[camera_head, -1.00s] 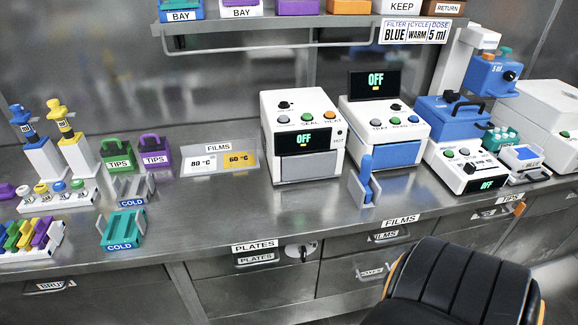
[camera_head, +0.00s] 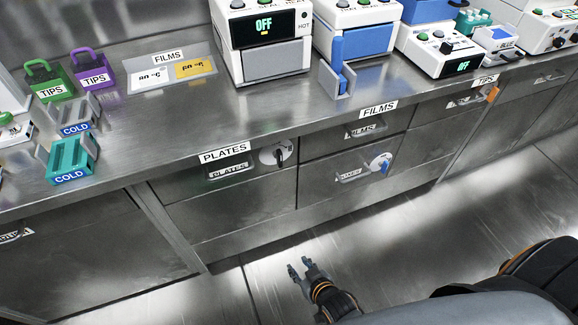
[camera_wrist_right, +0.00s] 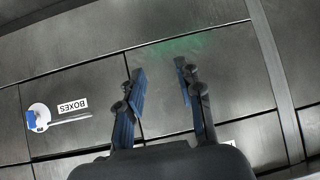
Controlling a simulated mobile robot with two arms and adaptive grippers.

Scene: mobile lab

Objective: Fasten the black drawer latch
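The black latch (camera_head: 279,155) is a dark lever on a round white plate, on the front of the PLATES drawer (camera_head: 228,171) near its right edge. The lever stands roughly upright in the picture. The PLATES drawer front looks flush with the cabinet. My right gripper (camera_head: 300,268) is low in front of the cabinet, below the latch and well apart from it. Its fingers (camera_wrist_right: 160,90) are spread and empty in the right wrist view, facing drawer fronts. The black latch does not show in that view. My left gripper is not in view.
A blue latch (camera_head: 381,163) sits on the drawer below FILMS; it also shows in the right wrist view (camera_wrist_right: 33,120), by the BOXES label (camera_wrist_right: 72,105). The counter edge (camera_head: 300,128) runs above the drawers. The floor (camera_head: 420,225) before them is clear.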

